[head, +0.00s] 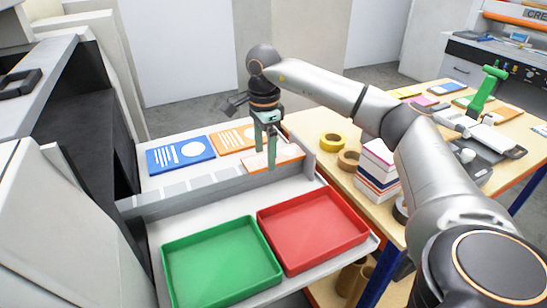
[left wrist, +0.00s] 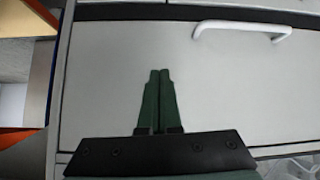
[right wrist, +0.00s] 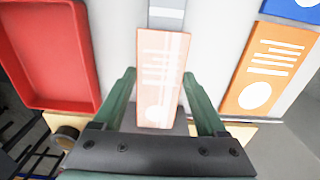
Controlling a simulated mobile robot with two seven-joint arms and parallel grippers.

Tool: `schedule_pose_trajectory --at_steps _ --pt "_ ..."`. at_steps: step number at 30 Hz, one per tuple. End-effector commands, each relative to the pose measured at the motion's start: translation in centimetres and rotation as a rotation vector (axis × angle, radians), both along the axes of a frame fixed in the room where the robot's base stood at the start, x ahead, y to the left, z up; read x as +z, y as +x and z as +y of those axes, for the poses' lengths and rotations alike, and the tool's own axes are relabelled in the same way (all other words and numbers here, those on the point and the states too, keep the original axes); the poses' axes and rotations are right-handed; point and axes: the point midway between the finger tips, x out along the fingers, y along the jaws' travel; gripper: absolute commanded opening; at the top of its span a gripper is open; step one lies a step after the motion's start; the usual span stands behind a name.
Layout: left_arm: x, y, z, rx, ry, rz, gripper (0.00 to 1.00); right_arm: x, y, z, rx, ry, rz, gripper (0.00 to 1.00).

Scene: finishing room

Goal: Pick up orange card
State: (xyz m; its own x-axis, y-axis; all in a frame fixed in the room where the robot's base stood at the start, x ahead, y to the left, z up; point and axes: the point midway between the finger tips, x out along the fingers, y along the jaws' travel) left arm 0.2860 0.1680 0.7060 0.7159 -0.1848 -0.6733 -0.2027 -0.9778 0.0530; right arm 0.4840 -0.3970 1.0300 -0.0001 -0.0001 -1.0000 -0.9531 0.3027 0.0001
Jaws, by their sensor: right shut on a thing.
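My right gripper (head: 271,160) is shut on a pale orange card (head: 284,154) with white print. My left gripper (left wrist: 159,98) is shut and empty, in front of a pale drawer front.
A blue card (head: 181,155) lies left of the orange card. A green tray (head: 222,290) and a red tray (head: 320,262) stand in front. A wooden table at the right holds tape rolls (head: 331,143) and a stack of cards (head: 378,170). A white handle (left wrist: 243,26) is near my left gripper.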

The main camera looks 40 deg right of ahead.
Motion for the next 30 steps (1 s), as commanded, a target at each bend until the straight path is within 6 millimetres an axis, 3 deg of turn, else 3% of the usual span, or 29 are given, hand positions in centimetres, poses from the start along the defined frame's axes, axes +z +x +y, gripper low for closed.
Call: schedule_pose_trajectory --at_steps 1,9,17,20,30 --pt "0.0 0.0 0.0 0.000 0.000 0.000 0.00 0.0 0.0 0.0 0.000 0.000 0.000 0.51" --pt "0.0 0.0 0.0 0.000 0.000 0.000 0.00 0.0 0.0 0.0 0.000 0.000 0.000 0.21" --pt "0.0 0.0 0.0 0.000 0.000 0.000 0.00 0.4 0.1 0.0 0.001 0.001 -0.001 0.21" --pt "0.0 0.0 0.0 0.000 0.000 0.000 0.00 1.6 0.1 0.1 0.001 0.001 -0.004 0.21" --pt "0.3 0.0 0.0 0.000 0.000 0.000 0.00 8.4 0.1 0.0 0.001 0.001 -0.003 0.21"
